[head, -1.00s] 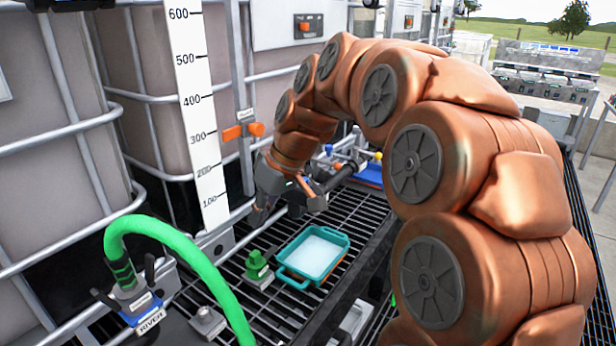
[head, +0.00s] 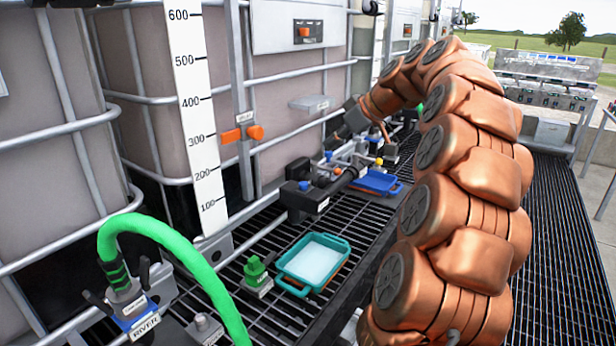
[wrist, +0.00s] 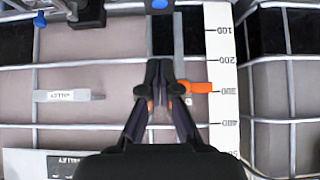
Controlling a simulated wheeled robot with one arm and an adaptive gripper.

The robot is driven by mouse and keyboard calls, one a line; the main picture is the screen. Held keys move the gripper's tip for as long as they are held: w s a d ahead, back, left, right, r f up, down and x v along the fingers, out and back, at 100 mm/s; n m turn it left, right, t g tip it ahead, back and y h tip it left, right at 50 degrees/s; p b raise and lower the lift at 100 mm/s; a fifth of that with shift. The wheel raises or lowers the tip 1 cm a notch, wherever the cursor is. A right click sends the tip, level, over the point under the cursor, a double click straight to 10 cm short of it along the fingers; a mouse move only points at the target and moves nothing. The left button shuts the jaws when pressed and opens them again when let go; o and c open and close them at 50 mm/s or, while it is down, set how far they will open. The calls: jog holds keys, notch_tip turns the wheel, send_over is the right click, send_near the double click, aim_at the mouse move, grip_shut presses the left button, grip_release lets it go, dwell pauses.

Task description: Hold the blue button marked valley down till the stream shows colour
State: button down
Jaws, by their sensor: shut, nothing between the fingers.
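My gripper (head: 345,124) is at the end of the raised arm, in front of the caged tanks, above the black valve. In the wrist view its fingers (wrist: 160,80) are together and hold nothing. A grey plate labelled VALLEY (wrist: 68,96) is on the tank face to their left; it also shows in the head view (head: 310,103). A blue cap (head: 304,185) tops the black valve, and its blue top shows at the wrist view's upper edge (wrist: 160,4). Another blue piece (head: 328,155) is farther back. I cannot read which blue part is marked valley. No stream is visible.
A teal tray (head: 283,268) with pale contents is on the black grating beside a green valve (head: 256,269). A blue tray (head: 377,183) is farther back. An orange handle (head: 243,133) sticks out beside the white scale (head: 196,110). A green hose (head: 190,255) arches at front left.

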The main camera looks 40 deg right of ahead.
jog(key=shift+w+f, duration=0.1)
jog(key=p, duration=0.3)
send_over(304, 184)
jog(key=s, duration=0.1)
jog(key=f, duration=0.8)
jog(key=shift+d+f, duration=0.1)
jog(key=shift+d, duration=0.25)
jog(key=shift+f, duration=1.35)
